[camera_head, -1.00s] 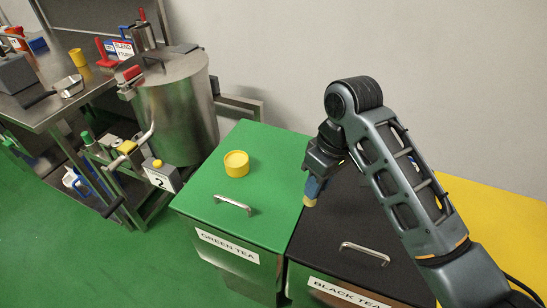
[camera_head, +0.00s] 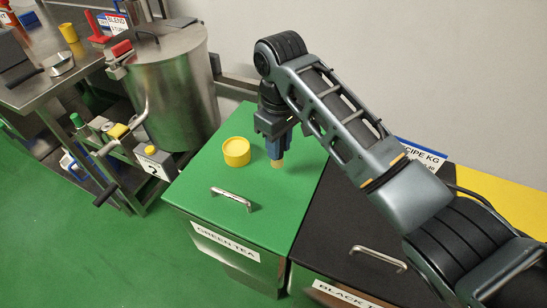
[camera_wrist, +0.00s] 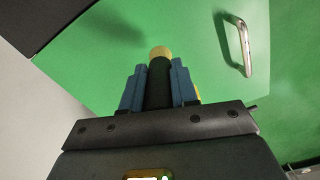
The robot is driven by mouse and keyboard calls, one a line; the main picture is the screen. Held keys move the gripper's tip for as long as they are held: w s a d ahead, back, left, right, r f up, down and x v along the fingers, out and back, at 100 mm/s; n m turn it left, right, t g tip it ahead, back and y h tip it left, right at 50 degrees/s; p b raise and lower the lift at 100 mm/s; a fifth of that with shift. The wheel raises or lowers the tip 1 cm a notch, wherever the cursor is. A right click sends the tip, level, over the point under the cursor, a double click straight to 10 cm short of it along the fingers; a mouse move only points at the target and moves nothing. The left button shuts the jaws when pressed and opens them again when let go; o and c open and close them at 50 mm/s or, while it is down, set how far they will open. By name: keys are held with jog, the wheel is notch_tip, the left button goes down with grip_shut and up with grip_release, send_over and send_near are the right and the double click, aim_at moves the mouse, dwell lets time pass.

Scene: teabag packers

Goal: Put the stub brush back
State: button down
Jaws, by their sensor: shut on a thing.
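The stub brush (camera_wrist: 157,88) has a dark round handle and a pale tan tip. My gripper (camera_head: 277,147) is shut on it, with a blue finger on each side of the handle. In the head view only the tan tip of the brush (camera_head: 278,163) shows below the fingers. It points down over the back right part of the green lid (camera_head: 200,183). I cannot tell whether the tip touches the lid. The wrist view shows my gripper (camera_wrist: 158,76) from behind, with the green lid beyond it.
A yellow round tub (camera_head: 236,151) stands on the green lid just left of my gripper. A metal handle (camera_head: 231,198) is at the lid's front. The black tea bin (camera_head: 345,225) is to the right. A steel drum (camera_head: 170,90) and steel bench (camera_head: 50,95) stand at the left.

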jog(key=shift+w+a+f, duration=0.25)
jog(key=shift+a+f, duration=0.15)
jog(key=shift+a, duration=0.15)
jog(key=shift+f, duration=2)
jog(key=c, duration=0.9)
grip_release()
jog(key=shift+f, duration=0.1)
notch_tip(320, 180, up, 12)
jog(key=shift+r+b, duration=0.15)
jog(key=shift+b, duration=0.15)
